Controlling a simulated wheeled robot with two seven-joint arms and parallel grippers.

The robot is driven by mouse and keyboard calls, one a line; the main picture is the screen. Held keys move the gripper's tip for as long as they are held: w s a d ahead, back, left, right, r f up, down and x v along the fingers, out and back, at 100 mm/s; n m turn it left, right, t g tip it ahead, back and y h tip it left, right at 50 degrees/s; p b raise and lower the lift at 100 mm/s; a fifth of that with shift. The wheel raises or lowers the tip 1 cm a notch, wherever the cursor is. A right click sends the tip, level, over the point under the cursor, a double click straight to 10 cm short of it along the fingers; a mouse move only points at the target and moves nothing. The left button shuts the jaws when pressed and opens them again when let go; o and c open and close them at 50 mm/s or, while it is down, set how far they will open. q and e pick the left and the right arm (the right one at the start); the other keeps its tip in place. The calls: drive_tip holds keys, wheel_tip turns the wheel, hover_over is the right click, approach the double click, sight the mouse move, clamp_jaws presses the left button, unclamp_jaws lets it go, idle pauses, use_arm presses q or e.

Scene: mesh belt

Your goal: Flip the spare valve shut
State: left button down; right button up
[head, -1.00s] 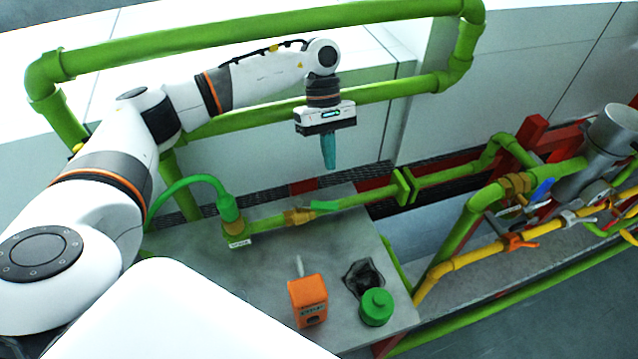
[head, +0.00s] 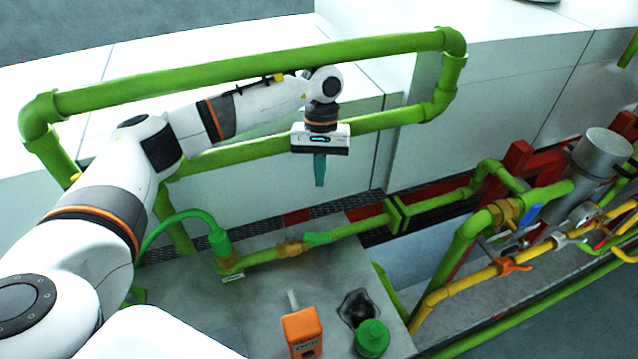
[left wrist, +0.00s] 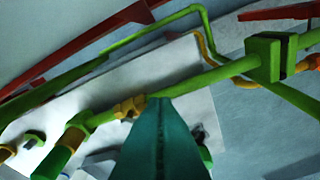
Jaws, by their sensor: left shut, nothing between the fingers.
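A brass valve (head: 290,248) sits in the green pipe on the grey bench top. Its green lever (head: 317,238) lies roughly along the pipe, pointing right. A small white label (head: 233,277) lies left of it, too small to read. My left gripper (head: 320,184) points down above and behind the pipe, its teal fingers shut and empty, apart from the lever. In the left wrist view the shut fingers (left wrist: 160,100) cover part of the pipe just beside the brass valve (left wrist: 130,108), and the lever cannot be made out. My right gripper is not in view.
A green railing (head: 250,70) runs behind and above my left arm. An orange box (head: 301,332) and a green round cap (head: 372,338) stand at the bench front. A green flange (head: 397,215) and yellow pipes (head: 470,278) lie to the right.

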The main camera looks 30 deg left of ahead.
sight(308, 237)
use_arm(q)
drive_tip(key=s+f+p, duration=0.1)
drive_tip(key=f, duration=0.1)
drive_tip(key=s+d+f+p, duration=0.1)
drive_tip(key=s+f+p, duration=0.1)
drive_tip(key=f, duration=0.1)
drive_tip(key=s+d+f+p, duration=0.1)
drive_tip(key=s+f+p, duration=0.1)
drive_tip(key=shift+s+d+f, duration=0.1)
drive_tip(key=shift+f, duration=0.15)
drive_tip(key=shift+s+d+f+p, duration=0.1)
drive_tip(key=shift+s+p, duration=0.15)
drive_tip(key=shift+p, duration=0.05)
drive_tip(key=shift+w+f, duration=0.1)
